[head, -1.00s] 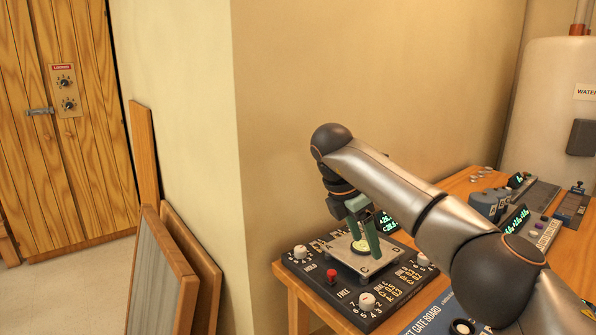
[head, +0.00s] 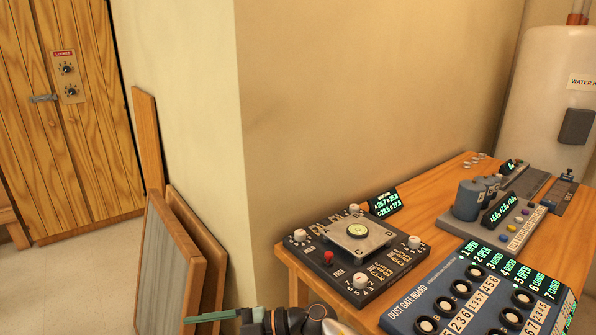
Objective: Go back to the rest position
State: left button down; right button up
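My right gripper (head: 212,316) shows at the bottom edge, its green fingers pointing left. Most of the wrist and arm is cut off by the picture edge. It is well in front of the table and apart from everything on it. I cannot tell whether its fingers are open or shut. My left gripper is not in view.
On the wooden table (head: 447,205) stand a dark knob board (head: 327,267) with a metal plate and round level (head: 357,231), a blue dust gate board (head: 405,318) and a grey console (head: 455,226). Framed panels (head: 163,275) lean on the wall at left.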

jog(key=w+d+f+m+t+h+p, duration=0.1)
jog(key=d+f+m+t+h+p, duration=0.15)
jog(key=d+m+t, duration=0.6)
jog(key=w+d+f+m+t+h+p, duration=0.1)
jog(key=d+f+m+t+h, duration=0.15)
jog(key=d+m+t, duration=0.65)
jog(key=s+d+f+m+g+h+p, duration=0.1)
jog(key=s+d+f+m+g+h, duration=0.2)
jog(key=s+d+f, duration=0.3)
jog(key=s+d+f+m+g+h+p, duration=0.1)
jog(key=s+d+f+m+g+h, duration=0.3)
jog(key=s+d, duration=0.6)
jog(key=s+f+m+h, duration=0.1)
jog(key=s+f+h, duration=0.1)
jog(key=s+f, duration=0.1)
jog(key=shift+s+d+f+p, duration=0.15)
jog(key=shift+d+p, duration=0.1)
jog(key=shift+p, duration=0.1)
